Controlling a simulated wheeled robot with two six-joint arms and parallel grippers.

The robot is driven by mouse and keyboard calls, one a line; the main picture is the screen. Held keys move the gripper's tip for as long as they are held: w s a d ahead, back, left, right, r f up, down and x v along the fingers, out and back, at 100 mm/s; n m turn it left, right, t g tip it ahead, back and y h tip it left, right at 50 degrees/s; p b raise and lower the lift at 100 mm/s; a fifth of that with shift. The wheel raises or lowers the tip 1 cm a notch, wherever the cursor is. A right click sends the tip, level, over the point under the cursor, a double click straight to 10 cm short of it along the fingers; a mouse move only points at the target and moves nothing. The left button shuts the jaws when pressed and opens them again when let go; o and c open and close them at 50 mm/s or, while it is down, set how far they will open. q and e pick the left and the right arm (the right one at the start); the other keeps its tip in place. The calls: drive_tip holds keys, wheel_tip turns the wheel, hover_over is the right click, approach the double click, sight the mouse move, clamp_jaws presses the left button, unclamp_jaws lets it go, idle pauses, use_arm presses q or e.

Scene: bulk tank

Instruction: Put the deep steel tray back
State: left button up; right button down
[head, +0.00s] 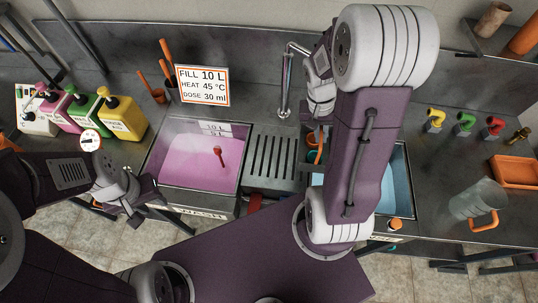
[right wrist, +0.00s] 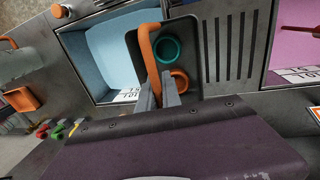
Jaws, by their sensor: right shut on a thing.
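The deep steel tray, as I take it, is the dark box (right wrist: 191,38) in the right wrist view, between the blue basin and the slotted drainboard. A teal ring-shaped item (right wrist: 167,50) and an orange ring-shaped item (right wrist: 179,80) show inside it. An orange handle (right wrist: 147,48) arches over it. My right gripper (right wrist: 158,92) is shut on this handle. In the head view my right arm hides most of the tray and the gripper. My left gripper (head: 140,200) hangs low at the left, by the front of the pink basin, away from the tray; its jaw gap is unclear.
The pink wash basin (head: 185,188) holds a red tool. The drainboard (head: 271,156) is bare. The blue basin (head: 397,185) lies right, partly behind my arm. A clear jug (head: 477,198) and orange tray (head: 515,171) stand farther right. Bottles (head: 122,118) stand left; a tap (head: 287,85) rises behind.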

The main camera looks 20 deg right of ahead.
drive_tip(key=w+a+f+p, duration=0.1)
drive_tip(key=w+a+f, duration=0.6)
drive_tip(key=a+f, duration=0.2)
wheel_tip(320, 180, down, 2)
drive_tip(key=shift+f+p, duration=0.1)
drive_tip(key=shift+p, duration=0.3)
drive_tip(key=c, duration=1.5)
unclamp_jaws()
drive_tip(key=shift+c, duration=0.2)
